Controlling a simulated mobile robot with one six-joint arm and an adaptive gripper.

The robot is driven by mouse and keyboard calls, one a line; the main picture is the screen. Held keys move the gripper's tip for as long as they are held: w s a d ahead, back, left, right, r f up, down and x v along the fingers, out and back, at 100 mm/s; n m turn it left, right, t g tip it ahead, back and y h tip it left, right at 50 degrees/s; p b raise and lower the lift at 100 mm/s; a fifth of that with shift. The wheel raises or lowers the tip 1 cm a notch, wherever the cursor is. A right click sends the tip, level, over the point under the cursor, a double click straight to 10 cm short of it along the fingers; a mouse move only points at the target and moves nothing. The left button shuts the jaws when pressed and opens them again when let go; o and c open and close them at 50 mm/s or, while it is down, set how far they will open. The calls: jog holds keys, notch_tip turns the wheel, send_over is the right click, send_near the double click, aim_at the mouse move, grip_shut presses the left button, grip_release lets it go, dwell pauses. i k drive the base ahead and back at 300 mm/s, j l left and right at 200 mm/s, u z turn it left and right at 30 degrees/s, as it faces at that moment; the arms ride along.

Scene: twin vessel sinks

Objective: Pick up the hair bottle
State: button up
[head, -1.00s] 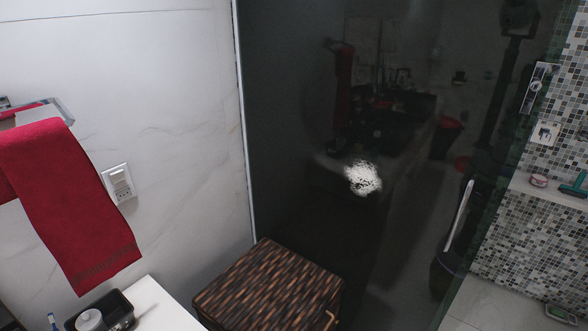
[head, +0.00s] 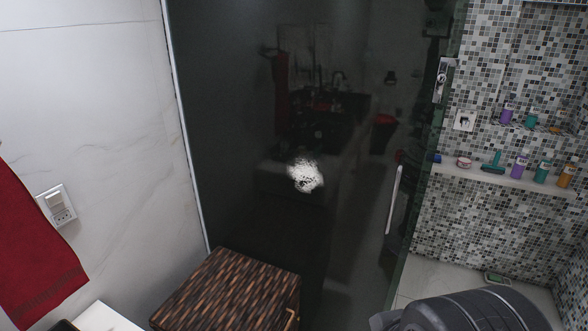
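Several bottles stand upright on a light ledge (head: 480,180) on the mosaic wall at the right. They include a purple bottle (head: 519,165), a teal bottle (head: 541,172) and an orange bottle (head: 566,175). I cannot tell which is the hair bottle. Similar small purple (head: 506,116) and teal (head: 531,121) shapes show above; I cannot tell if they are more bottles or reflections. My gripper is not in view; a dark rounded part, likely my arm, shows at the bottom right.
A dark glass panel (head: 330,100) with a pale handle (head: 393,200) stands left of the ledge. A woven brown basket (head: 225,290) is before it. A white counter corner (head: 100,318) and red towel (head: 35,245) are at left. Pale floor (head: 440,275) shows beyond the glass.

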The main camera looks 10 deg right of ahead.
aim_at(561, 113)
jog(key=z, duration=1.25)
jog(key=i+l+z, duration=0.1)
jog(key=i+l, duration=0.2)
jog(key=i, duration=0.2)
jog(key=i+l, duration=0.25)
jog(key=i, duration=0.25)
jog(key=i+l+z, duration=0.15)
jog(key=i, duration=0.35)
jog(key=i+l+z, duration=0.1)
jog(key=i+l, duration=0.2)
jog(key=i, duration=0.2)
jog(key=i+l+u, duration=0.2)
jog(key=i, duration=0.3)
jog(key=i+l+u, duration=0.2)
jog(key=i, duration=0.3)
jog(key=j, duration=0.1)
